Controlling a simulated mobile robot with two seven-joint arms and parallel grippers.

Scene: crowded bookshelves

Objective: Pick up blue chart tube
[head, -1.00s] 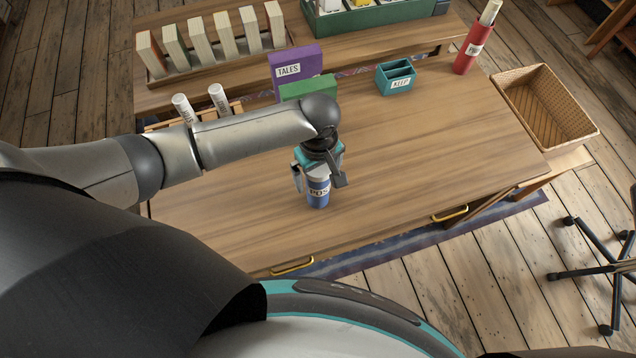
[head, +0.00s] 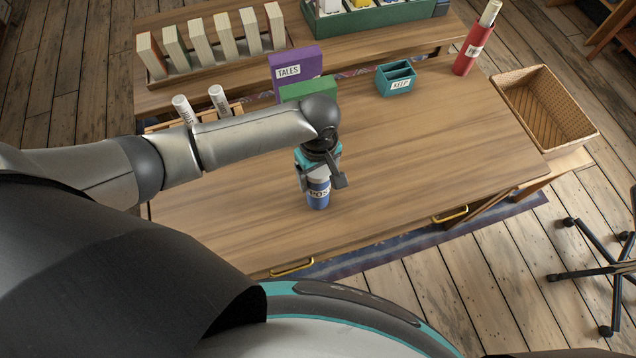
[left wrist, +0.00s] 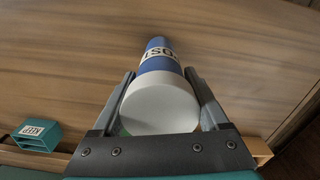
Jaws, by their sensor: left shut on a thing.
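I cannot tell whether the tube's base touches the desk. My right gripper is not in view.
A purple "TALES" book (head: 296,68) and a green book (head: 307,89) stand behind my gripper. A teal "KEEP" box (head: 395,78), a red tube (head: 473,50) and a wicker basket (head: 545,105) are to the right.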

